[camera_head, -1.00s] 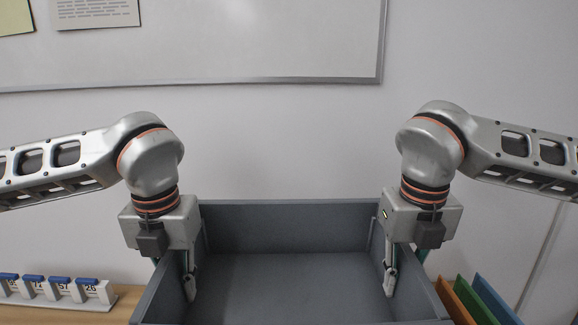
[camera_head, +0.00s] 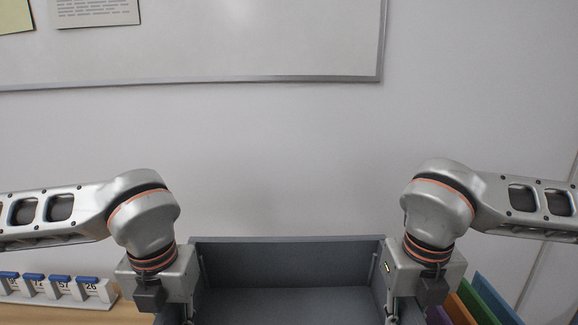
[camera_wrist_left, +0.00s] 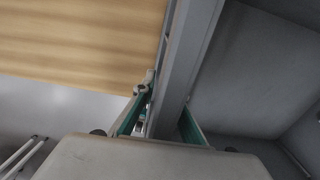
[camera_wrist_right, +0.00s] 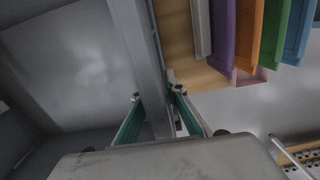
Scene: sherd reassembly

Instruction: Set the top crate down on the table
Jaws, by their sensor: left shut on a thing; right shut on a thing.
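The grey crate (camera_head: 287,252) is at the bottom centre of the head view, its lower part cut off by the frame. My left gripper (camera_wrist_left: 162,112) is shut on the crate's left wall, one finger on each side. My right gripper (camera_wrist_right: 158,108) is shut on the crate's right wall in the same way. The crate's inside looks empty where it shows. Its underside and anything beneath it are hidden. The wooden table (camera_wrist_left: 80,35) shows beside the left wall in the left wrist view; I cannot tell the gap to the crate's base.
A white rack with blue-topped number tags (camera_head: 58,288) stands on the table at the left. Purple, green, blue and orange upright panels (camera_head: 497,297) stand close to the crate's right side. A whiteboard (camera_head: 200,40) hangs on the wall behind.

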